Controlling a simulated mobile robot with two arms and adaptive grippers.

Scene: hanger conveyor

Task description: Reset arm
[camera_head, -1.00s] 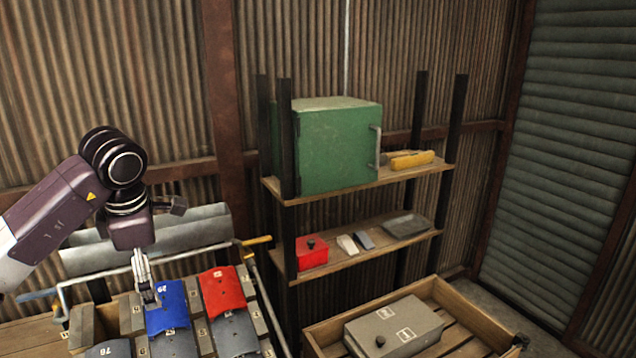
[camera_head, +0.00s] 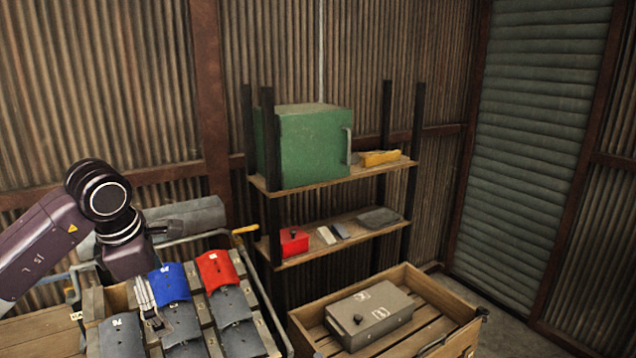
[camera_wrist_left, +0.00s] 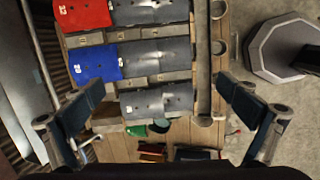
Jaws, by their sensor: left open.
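My left arm comes in from the left in the head view, with its gripper (camera_head: 150,302) pointing down at the left side of the rack of curved plates. In the left wrist view the two fingers of the left gripper (camera_wrist_left: 160,112) are wide apart with nothing between them. Below them are a blue plate (camera_wrist_left: 92,62), a red plate (camera_wrist_left: 82,14) and several grey plates (camera_wrist_left: 155,101). The blue plate (camera_head: 170,283) and red plate (camera_head: 215,270) also show in the head view. My right gripper is not in view.
A wooden crate (camera_head: 445,297) with a grey box (camera_head: 370,314) stands right of the rack. Behind is a shelf (camera_head: 345,174) with a green cabinet (camera_head: 315,148), a yellow item (camera_head: 380,158) and a red box (camera_head: 294,242). A metal handle frame (camera_head: 190,238) edges the rack.

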